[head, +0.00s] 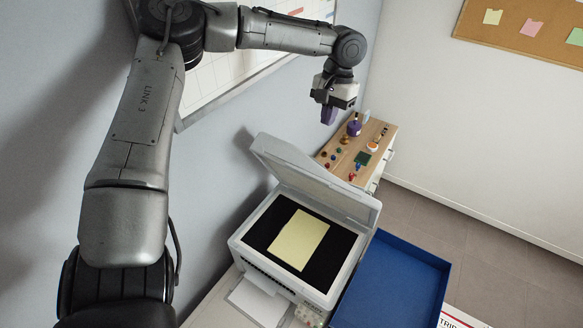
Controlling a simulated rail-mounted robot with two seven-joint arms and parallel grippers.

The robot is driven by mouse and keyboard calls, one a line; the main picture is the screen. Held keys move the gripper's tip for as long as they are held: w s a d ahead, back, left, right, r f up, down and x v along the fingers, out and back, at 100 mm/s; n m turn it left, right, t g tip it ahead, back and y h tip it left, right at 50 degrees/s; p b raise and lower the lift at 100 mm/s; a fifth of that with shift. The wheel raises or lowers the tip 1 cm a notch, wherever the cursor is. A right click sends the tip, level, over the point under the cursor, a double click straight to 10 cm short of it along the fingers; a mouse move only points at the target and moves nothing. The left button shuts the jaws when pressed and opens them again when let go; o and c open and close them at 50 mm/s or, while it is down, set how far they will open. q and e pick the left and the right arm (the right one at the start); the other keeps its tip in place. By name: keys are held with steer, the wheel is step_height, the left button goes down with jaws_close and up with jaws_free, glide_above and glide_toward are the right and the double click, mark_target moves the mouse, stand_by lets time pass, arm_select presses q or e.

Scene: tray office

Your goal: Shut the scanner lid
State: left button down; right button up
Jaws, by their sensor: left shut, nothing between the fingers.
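The scanner (250,251) is a white machine at the lower middle of the head view. Its lid (318,180) is raised and tilted up at the back. A pale yellow sheet (299,240) lies on the dark glass (262,229). My left gripper (328,115) is above and behind the raised lid, pointing down, apart from it. Its purple fingers are shut with nothing between them. My right gripper is not in view.
A blue tray (395,280) lies right of the scanner. A wooden-topped cabinet (388,137) behind holds several small items and a purple bottle (354,127). A whiteboard (215,85) hangs on the left wall. Grey floor (480,230) is open at right.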

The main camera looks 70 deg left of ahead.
arm_select(q)
steer(key=p, duration=0.1)
glide_above(314, 173)
steer(key=w+a, duration=0.2)
steer(key=w, duration=0.1)
steer(key=shift+n, duration=0.3)
step_height(314, 173, down, 10)
steer(key=shift+a+r, duration=0.1)
steer(key=shift+r, duration=0.15)
steer(key=shift+s+d+f+p, duration=0.35)
steer(key=shift+s+p, duration=0.05)
steer(key=shift+s, duration=0.15)
steer(key=shift+s+d+f+p, duration=0.35)
steer(key=shift+s+p, duration=0.05)
steer(key=shift+s, duration=0.1)
steer(key=shift+s+d+f, duration=0.35)
steer(key=shift+s+f, duration=0.05)
steer(key=shift+s, duration=0.05)
